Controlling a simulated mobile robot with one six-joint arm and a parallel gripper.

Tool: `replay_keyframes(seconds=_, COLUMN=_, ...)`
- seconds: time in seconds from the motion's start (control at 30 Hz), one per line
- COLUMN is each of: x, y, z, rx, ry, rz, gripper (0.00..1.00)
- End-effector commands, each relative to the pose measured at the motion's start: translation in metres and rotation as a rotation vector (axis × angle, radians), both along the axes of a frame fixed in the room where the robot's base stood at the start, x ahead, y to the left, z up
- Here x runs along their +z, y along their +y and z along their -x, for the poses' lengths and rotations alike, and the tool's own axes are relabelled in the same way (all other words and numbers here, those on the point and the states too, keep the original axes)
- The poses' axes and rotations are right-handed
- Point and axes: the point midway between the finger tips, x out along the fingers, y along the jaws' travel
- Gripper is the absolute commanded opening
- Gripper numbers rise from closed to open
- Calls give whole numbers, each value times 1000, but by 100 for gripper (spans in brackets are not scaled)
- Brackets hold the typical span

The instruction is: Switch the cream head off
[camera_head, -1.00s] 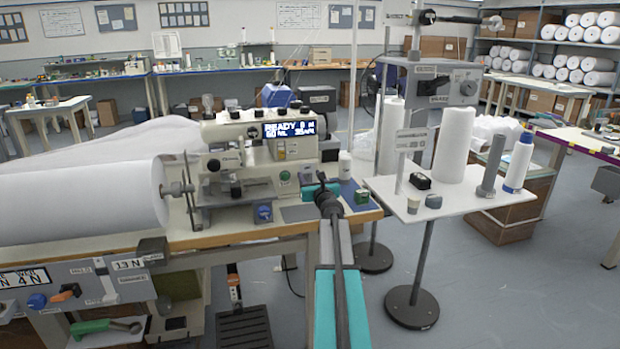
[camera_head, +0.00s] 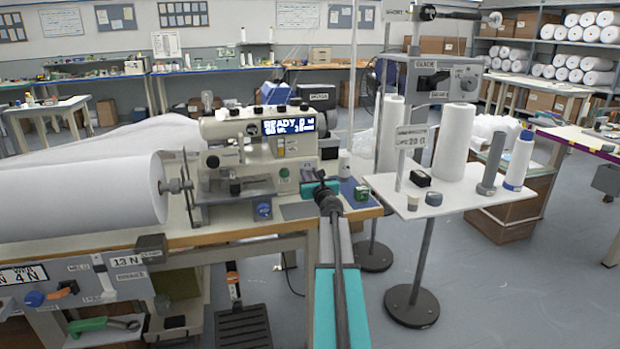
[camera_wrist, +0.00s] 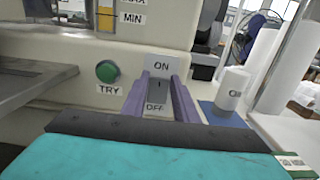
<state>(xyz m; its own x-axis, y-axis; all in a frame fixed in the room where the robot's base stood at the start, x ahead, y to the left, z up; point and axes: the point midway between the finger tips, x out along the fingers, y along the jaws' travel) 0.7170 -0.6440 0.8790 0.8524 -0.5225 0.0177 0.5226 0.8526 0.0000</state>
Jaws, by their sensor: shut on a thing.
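The cream head (camera_head: 235,145) of the sewing machine stands on the wooden-edged table, its display (camera_head: 288,127) lit and reading READY. In the wrist view, a grey switch (camera_wrist: 158,88) on its front has an ON label above and an OFF label below. My gripper (camera_wrist: 159,92) has its two purple fingers on either side of the switch, shut on it.
A green TRY button (camera_wrist: 107,71) is left of the switch. A white thread cone (camera_wrist: 233,88) stands close on the right. A big white fabric roll (camera_head: 80,197) lies left. A white stand (camera_head: 450,203) with cones and small items is right of my arm.

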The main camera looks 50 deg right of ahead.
Motion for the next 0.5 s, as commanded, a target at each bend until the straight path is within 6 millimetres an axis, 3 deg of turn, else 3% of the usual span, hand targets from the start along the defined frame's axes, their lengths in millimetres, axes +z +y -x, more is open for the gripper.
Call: replay_keyframes(seconds=0.5, x=-5, y=0, z=0, rx=-1, ry=-43, rz=26, gripper=4)
